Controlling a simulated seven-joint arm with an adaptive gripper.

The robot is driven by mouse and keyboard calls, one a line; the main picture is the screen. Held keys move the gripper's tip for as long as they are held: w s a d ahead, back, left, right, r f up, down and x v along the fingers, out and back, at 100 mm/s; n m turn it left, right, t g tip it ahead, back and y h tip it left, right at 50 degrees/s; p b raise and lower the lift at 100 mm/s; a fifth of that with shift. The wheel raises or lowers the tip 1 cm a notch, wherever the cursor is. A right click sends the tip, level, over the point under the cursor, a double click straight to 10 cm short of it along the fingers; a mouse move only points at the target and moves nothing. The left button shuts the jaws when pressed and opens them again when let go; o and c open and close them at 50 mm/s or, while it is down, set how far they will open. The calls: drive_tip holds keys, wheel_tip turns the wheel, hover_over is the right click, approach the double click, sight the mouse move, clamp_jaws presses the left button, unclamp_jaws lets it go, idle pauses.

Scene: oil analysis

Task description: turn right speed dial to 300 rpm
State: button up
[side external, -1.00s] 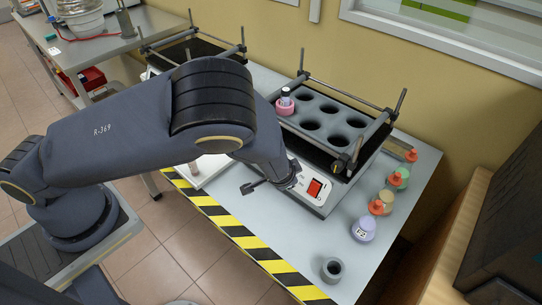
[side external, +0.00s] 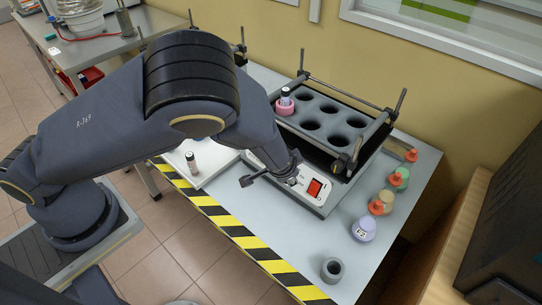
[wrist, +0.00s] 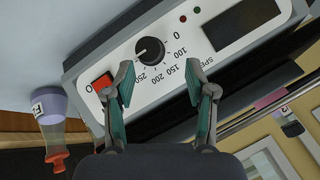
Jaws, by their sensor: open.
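The speed dial (wrist: 150,51) is a round black knob on the white control panel (wrist: 178,58), with printed numbers around it, upside down in the wrist view. A pale mark shows on the knob, but I cannot tell its exact reading. My gripper (wrist: 158,84) is open, with its two fingers apart and the knob showing between and beyond their tips. Nothing is held, and I see no clear contact with the knob. In the side view, my gripper (side external: 270,180) is at the front panel of the shaker (side external: 318,190), and the dial is hidden there.
A red switch (side external: 315,188) is beside the gripper. A vial in a pink ring (side external: 285,102) sits in the shaker rack. Several small flasks (side external: 363,229) stand to the right, with a grey ring (side external: 331,269) near the front. A vial (side external: 191,162) stands at the left.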

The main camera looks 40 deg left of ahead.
wheel_tip(320, 180, up, 7)
idle(0.3)
drive_tip(key=w+a+r+n+h, duration=0.1)
drive_tip(key=w+a+r+n, duration=0.2)
drive_tip(key=a+r, duration=0.35)
drive_tip(key=s+a+r+n+t+h, duration=0.1)
drive_tip(key=s+a+r+n, duration=0.2)
drive_tip(key=r, duration=0.5)
drive_tip(key=s+a+r+n+t+h, duration=0.1)
drive_tip(key=s+a+r, duration=0.35)
drive_tip(key=r, duration=0.35)
drive_tip(key=s+r, duration=0.4)
drive_tip(key=s, duration=0.3)
drive_tip(key=s+f+m+g, duration=0.2)
drive_tip(key=s+f, duration=0.1)
drive_tip(key=s, duration=0.8)
drive_tip(key=shift+d, duration=0.3)
